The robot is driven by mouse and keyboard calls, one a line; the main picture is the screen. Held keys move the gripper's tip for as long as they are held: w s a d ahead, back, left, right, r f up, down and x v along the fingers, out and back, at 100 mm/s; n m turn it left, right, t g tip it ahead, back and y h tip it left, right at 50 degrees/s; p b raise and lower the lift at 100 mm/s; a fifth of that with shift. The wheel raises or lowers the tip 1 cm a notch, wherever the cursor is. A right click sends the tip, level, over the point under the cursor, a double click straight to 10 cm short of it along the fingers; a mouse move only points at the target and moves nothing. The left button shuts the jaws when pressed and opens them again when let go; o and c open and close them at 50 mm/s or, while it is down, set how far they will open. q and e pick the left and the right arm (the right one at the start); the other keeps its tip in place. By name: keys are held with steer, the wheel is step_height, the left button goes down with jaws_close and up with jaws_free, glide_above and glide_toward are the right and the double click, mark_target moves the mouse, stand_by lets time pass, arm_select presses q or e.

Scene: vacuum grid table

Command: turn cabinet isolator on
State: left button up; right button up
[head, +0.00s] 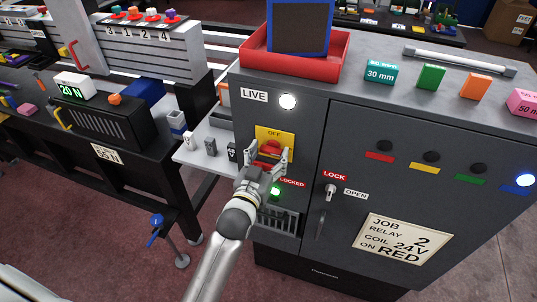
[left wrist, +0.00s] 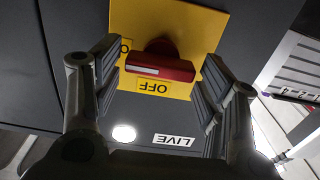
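The cabinet isolator is a red rotary handle (head: 270,147) on a yellow plate (head: 262,134) marked OFF, on the grey cabinet's left front. In the left wrist view the red handle (left wrist: 160,67) lies crosswise beside the OFF label, with the yellow plate (left wrist: 185,20) behind it. A second label there is partly hidden by a finger; only an O shows. My left gripper (head: 268,162) is open in front of the isolator. Its fingers (left wrist: 160,75) stand on either side of the handle, with gaps visible. My right gripper is not in view.
A white lamp (head: 288,102) beside the LIVE label is bright. A green lamp (head: 275,192) glows by a red LOCKED label (head: 292,183). A lock handle (head: 330,191) sits between LOCK and OPEN labels. A red tray (head: 335,62) and coloured blocks stand on top of the cabinet.

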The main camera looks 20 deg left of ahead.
arm_select(q)
steer(key=c, duration=0.6)
steer(key=shift+n+p, duration=0.3)
steer(key=shift+n, duration=0.3)
steer(key=o, duration=1)
steer(key=shift+s, duration=0.1)
steer(key=s, duration=1.1)
steer(key=shift+s+a, duration=0.2)
steer(key=shift+s, duration=0.2)
